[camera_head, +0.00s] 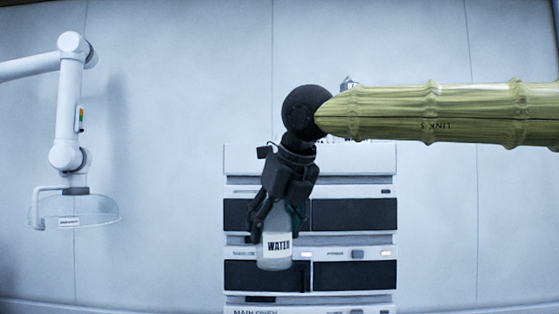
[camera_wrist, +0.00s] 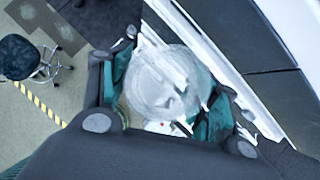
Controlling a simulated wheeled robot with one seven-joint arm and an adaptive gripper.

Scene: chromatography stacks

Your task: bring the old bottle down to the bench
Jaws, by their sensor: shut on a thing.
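The stack (camera_head: 354,232) is a column of white modules with dark front panels, directly behind the bottle. The bench is not clearly visible in the head view.
A white jointed extraction arm with a clear hood (camera_head: 80,209) hangs at the left. My arm comes in from the right. The top of the stack partly shows behind my wrist.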

